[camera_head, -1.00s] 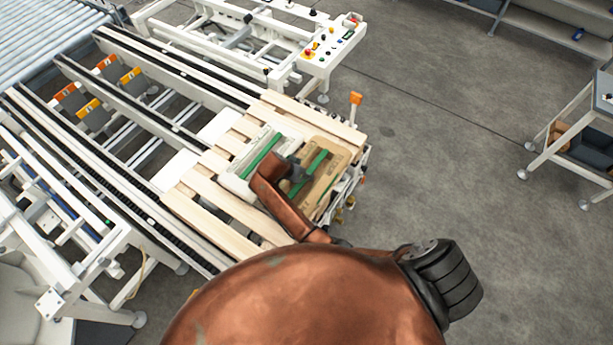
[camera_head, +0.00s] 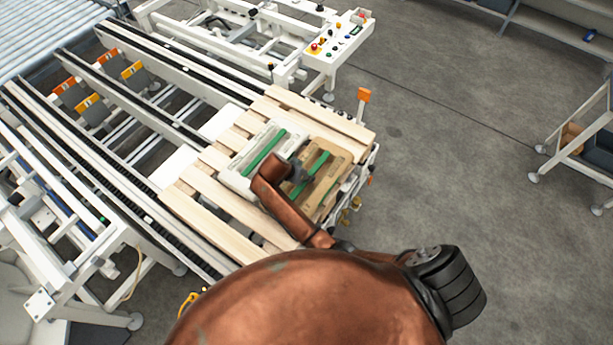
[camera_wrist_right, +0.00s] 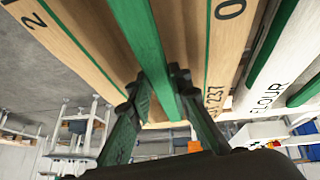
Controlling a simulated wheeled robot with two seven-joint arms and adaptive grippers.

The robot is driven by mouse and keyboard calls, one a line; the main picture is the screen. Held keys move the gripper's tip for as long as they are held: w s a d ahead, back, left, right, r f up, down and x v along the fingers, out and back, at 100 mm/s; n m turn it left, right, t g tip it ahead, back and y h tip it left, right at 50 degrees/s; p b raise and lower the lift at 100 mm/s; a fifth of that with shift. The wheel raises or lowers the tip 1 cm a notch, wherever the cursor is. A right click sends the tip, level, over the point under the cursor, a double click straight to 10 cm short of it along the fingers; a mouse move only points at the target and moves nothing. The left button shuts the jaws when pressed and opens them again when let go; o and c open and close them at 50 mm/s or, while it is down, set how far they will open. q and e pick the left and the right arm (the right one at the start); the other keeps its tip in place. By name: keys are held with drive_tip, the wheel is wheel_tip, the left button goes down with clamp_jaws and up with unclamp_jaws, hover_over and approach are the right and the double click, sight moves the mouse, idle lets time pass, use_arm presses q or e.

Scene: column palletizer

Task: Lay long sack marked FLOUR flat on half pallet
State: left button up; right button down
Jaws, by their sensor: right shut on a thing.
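The white sack (camera_head: 248,180) with a green strip lies flat on the wooden slats of the half pallet (camera_head: 225,201). In the right wrist view its face (camera_wrist_right: 285,80) reads FLOUR. A brown sack (camera_head: 331,185) with green strips is beside it, to the right, near the pallet's edge. My right gripper (camera_wrist_right: 160,97) is shut on the brown sack's middle green strip. I cannot tell whether the brown sack rests fully on the slats. My left gripper is out of view.
The pallet stands at the end of a chain conveyor (camera_head: 165,110). A control box (camera_head: 337,48) is behind it, and an orange-topped post (camera_head: 363,97) stands at its far corner. The floor between is clear.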

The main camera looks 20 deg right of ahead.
drive_tip(key=c, duration=2.2)
unclamp_jaws()
drive_tip(key=shift+f, duration=0.1)
drive_tip(key=shift+c, duration=0.2)
drive_tip(key=o, duration=0.5)
drive_tip(key=shift+a, duration=0.1)
drive_tip(key=v, duration=0.7)
drive_tip(key=shift+a+r, duration=0.1)
drive_tip(key=shift+r, duration=0.2)
drive_tip(key=shift+f, duration=0.1)
